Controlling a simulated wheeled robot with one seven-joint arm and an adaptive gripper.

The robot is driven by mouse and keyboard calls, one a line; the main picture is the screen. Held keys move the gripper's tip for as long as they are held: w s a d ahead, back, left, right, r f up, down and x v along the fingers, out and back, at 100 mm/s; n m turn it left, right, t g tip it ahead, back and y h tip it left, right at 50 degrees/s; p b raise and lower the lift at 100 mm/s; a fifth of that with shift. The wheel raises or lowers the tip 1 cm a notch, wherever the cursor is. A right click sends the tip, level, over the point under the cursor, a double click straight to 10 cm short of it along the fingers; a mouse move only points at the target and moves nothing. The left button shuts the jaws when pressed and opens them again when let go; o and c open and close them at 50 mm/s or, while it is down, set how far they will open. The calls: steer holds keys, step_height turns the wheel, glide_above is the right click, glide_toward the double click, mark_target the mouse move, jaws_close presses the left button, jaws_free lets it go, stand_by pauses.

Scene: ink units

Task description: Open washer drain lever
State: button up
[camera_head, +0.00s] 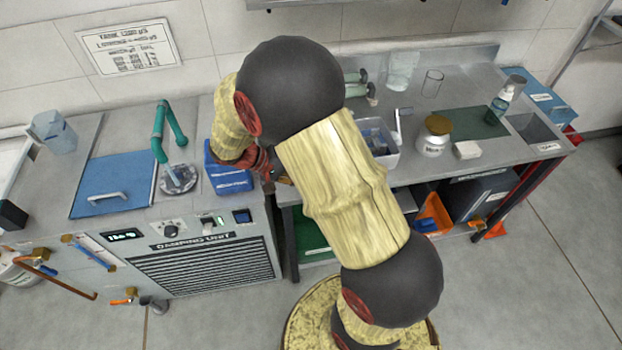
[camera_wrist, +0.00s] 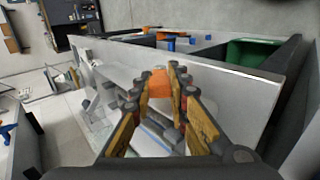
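The grey unit labelled "DAMPING UNIT" (camera_head: 205,262) stands at left in the head view. A small valve with an orange handle (camera_head: 122,298) sticks out low on its front, beside a short grey pipe (camera_head: 152,303). A blue lever (camera_head: 93,254) on brass fittings sits higher up at the left. I cannot tell for certain which one is the drain lever. My gripper (camera_head: 268,165) is above the unit's right end, partly hidden by my arm, far from both. In the wrist view my gripper (camera_wrist: 160,74) has its fingers apart. An orange thing (camera_wrist: 159,88) shows between them, apparently beyond.
A blue box (camera_head: 228,178) stands on the unit beside my gripper. A green pipe (camera_head: 158,135) rises from the unit's top. The floor in front of the unit is clear.

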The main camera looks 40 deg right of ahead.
steer(key=o, duration=0.5)
steer(key=shift+a, duration=0.1)
steer(key=v, duration=1.1)
steer(key=shift+w+a+r, duration=0.15)
steer(key=shift+a+r, duration=0.05)
steer(key=shift+r, duration=0.05)
